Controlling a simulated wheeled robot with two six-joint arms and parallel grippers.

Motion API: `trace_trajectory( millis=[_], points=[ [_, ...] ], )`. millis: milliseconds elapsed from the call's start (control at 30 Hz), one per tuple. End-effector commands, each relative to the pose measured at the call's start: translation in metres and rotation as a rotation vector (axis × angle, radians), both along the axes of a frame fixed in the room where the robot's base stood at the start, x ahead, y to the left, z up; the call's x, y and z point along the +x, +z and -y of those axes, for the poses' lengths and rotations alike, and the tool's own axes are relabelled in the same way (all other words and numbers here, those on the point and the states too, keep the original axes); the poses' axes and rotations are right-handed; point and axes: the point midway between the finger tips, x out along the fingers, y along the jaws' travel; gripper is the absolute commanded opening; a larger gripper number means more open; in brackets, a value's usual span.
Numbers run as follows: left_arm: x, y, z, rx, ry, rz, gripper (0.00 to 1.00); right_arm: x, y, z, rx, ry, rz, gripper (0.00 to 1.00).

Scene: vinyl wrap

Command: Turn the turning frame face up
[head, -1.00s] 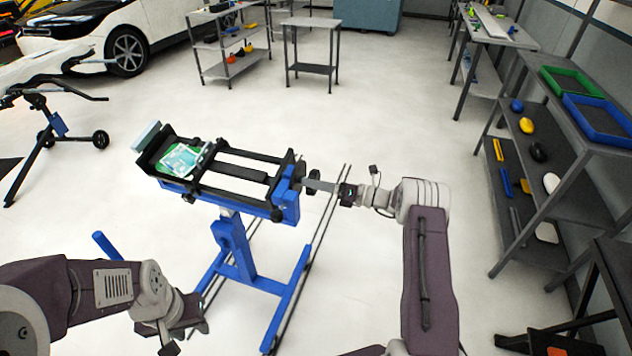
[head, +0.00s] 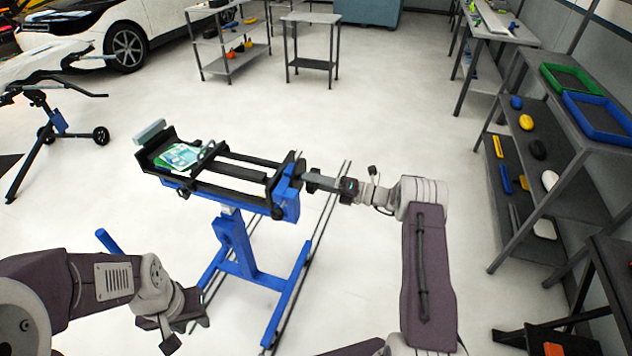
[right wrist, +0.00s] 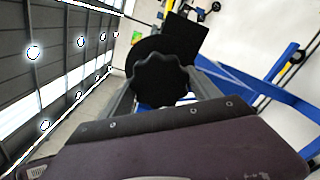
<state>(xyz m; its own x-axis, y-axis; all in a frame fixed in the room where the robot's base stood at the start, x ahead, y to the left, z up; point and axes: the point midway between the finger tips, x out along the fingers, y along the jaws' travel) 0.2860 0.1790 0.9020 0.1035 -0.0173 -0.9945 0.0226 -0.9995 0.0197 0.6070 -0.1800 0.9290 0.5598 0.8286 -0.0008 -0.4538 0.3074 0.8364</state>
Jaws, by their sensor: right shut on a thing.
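The turning frame (head: 232,176) is a long black frame of rails on a blue stand, in the middle of the head view. It looks slightly tilted about its long axis. A green and white sheet or pad (head: 180,156) lies at its left end. My right gripper (head: 308,180) is at the frame's right end, shut on the black scalloped knob, which shows between the fingers in the right wrist view (right wrist: 162,80). My left gripper (head: 190,318) is low at the left, away from the frame; its fingers are too unclear to judge.
A grey shelf (head: 545,150) with small parts and green and blue trays stands at the right. A wheeled stand (head: 58,120) and a white car (head: 100,30) are at the left. Clear floor lies behind the turning frame.

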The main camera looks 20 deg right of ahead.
Motion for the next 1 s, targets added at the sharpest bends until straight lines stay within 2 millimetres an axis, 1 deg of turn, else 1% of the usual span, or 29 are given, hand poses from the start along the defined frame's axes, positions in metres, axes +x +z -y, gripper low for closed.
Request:
trace_trajectory(
  millis=[333, 367, 400, 433, 767, 867, 1000],
  points=[
    [0.000, 0.000, 0.000, 0.000, 0.000, 0.000, 0.36, 0.000, -0.001, 0.000, 0.008, 0.000, -0.012, 0.00],
    [0.000, 0.000, 0.000, 0.000, 0.000, 0.000, 0.36, 0.000, -0.001, 0.000, 0.008, 0.000, -0.012, 0.74],
    [0.000, 0.000, 0.000, 0.000, 0.000, 0.000, 0.36, 0.000, -0.001, 0.000, 0.007, 0.000, -0.011, 0.85],
    [0.000, 0.000, 0.000, 0.000, 0.000, 0.000, 0.36, 0.000, -0.001, 0.000, 0.007, 0.000, -0.010, 0.93],
    [0.000, 0.000, 0.000, 0.000, 0.000, 0.000, 0.36, -0.001, 0.000, 0.002, 0.004, -0.001, -0.005, 0.93],
    [0.000, -0.002, 0.000, 0.000, 0.000, 0.000, 0.36, -0.009, -0.001, 0.015, 0.004, -0.004, -0.006, 0.93],
    [0.000, -0.006, 0.000, 0.000, 0.000, 0.000, 0.36, -0.027, -0.002, 0.042, 0.005, -0.006, -0.006, 0.93]
  ],
)
